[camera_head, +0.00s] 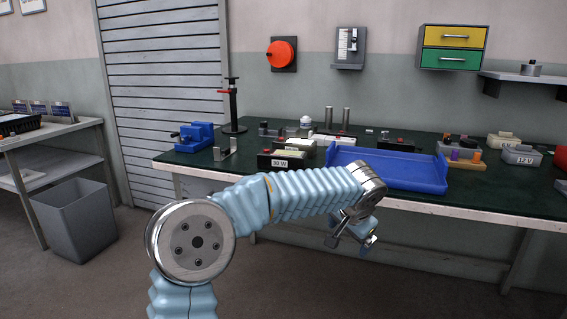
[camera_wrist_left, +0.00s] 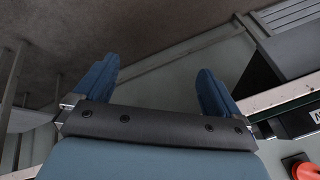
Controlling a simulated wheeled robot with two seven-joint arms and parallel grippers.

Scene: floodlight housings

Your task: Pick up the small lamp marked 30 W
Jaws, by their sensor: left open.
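The small lamp marked 30 W (camera_head: 281,162) is a dark block with a pale top and a white label on its front. It stands near the front edge of the green-topped workbench (camera_head: 470,196), left of the blue tray. My left gripper (camera_head: 352,243) hangs in front of the bench, below its top and to the right of the lamp, clear of it. In the left wrist view its two blue fingers (camera_wrist_left: 155,88) are apart with nothing between them. My right gripper is in neither view.
The blue tray (camera_head: 428,184) lies right of the lamp, behind my left wrist. Several small blocks and a blue vise (camera_head: 195,136) stand behind and left of it. A box marked 12 V (camera_head: 521,155) is at the right. A grey bin (camera_head: 75,222) stands on the floor at left.

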